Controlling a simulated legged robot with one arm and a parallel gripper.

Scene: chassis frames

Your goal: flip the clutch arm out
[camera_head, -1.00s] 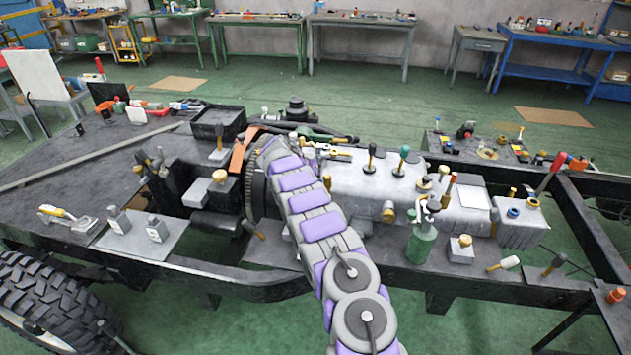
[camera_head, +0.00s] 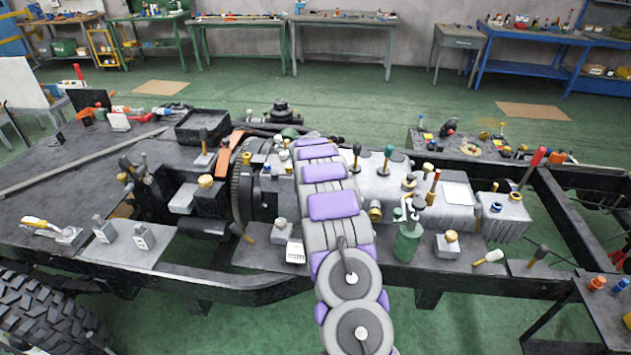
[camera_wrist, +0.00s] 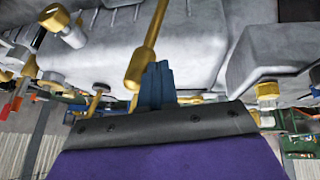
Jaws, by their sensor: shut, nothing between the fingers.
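In the wrist view my gripper (camera_wrist: 157,72) shows as narrow blue fingers, shut and empty. A brass-coloured rod with a thick end (camera_wrist: 141,68) lies just left of the fingertips and may be the clutch arm; I cannot tell whether they touch. A grey cast housing (camera_wrist: 190,45) is behind it. In the head view my arm reaches over the chassis beside the round bell housing (camera_head: 242,187), and its links hide my gripper. The clutch arm cannot be made out there.
The grey gearbox (camera_head: 388,190) carries several upright levers close to my arm. A green bottle (camera_head: 407,243) stands on the near ledge. Black frame rails (camera_head: 240,283) run across the front. Workbenches (camera_head: 340,20) line the back wall, with open green floor before them.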

